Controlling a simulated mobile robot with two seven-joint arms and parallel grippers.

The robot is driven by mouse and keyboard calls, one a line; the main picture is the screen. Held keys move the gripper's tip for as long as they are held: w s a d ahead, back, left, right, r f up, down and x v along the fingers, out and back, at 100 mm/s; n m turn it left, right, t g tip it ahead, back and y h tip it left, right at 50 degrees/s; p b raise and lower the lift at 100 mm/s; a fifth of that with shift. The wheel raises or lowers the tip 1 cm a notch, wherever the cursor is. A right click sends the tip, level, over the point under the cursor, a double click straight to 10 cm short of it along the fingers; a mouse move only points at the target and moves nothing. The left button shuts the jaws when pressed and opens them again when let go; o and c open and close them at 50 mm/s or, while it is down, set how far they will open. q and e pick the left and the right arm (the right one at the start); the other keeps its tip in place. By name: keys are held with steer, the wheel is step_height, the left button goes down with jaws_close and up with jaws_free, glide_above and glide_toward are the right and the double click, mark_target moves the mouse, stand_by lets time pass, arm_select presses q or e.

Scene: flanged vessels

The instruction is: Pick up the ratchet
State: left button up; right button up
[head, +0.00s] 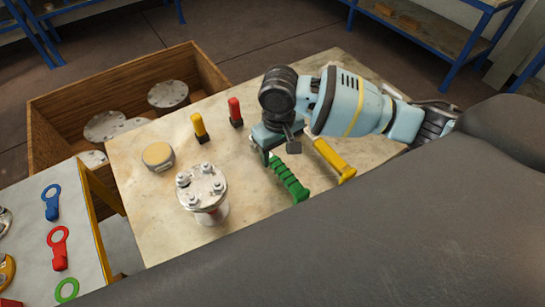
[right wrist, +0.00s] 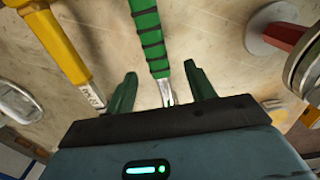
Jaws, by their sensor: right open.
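A tool with a green, black-banded handle (head: 289,180), which looks like the ratchet, lies on the worktable. Its handle also shows in the right wrist view (right wrist: 151,38), with a thin metal shaft running down between my fingers. My right gripper (head: 279,150) is open above this tool; its two fingers (right wrist: 162,86) are on either side of the shaft, apart from it. The tool's far end is hidden under the gripper. A yellow-handled tool (head: 335,160) lies beside it, also in the right wrist view (right wrist: 62,42). My left gripper is out of view.
A flanged metal vessel (head: 205,195) stands left of the green tool. A round tan-topped object (head: 158,156) and small yellow (head: 198,126) and red (head: 235,112) black-based items are further back. A wooden crate (head: 60,103) with flanged parts adjoins the table (head: 140,215).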

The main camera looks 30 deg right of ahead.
mark_target(280, 165)
steer(key=shift+s, duration=0.1)
steer(key=shift+s+f, duration=0.4)
steer(key=shift+f, duration=0.45)
steer(key=shift+w+f, duration=0.1)
steer(key=shift+f, duration=0.4)
steer(key=f, duration=0.5)
steer(key=shift+w+d+b, duration=0.15)
steer(key=shift+d+b, duration=0.1)
steer(key=shift+b, duration=0.15)
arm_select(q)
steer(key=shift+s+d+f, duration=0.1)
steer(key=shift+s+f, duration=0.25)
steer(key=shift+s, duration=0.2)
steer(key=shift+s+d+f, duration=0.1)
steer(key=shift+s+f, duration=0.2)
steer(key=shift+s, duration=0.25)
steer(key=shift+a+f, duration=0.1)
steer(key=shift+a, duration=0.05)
arm_select(e)
steer(key=shift+r, duration=0.1)
steer(key=c, duration=1.2)
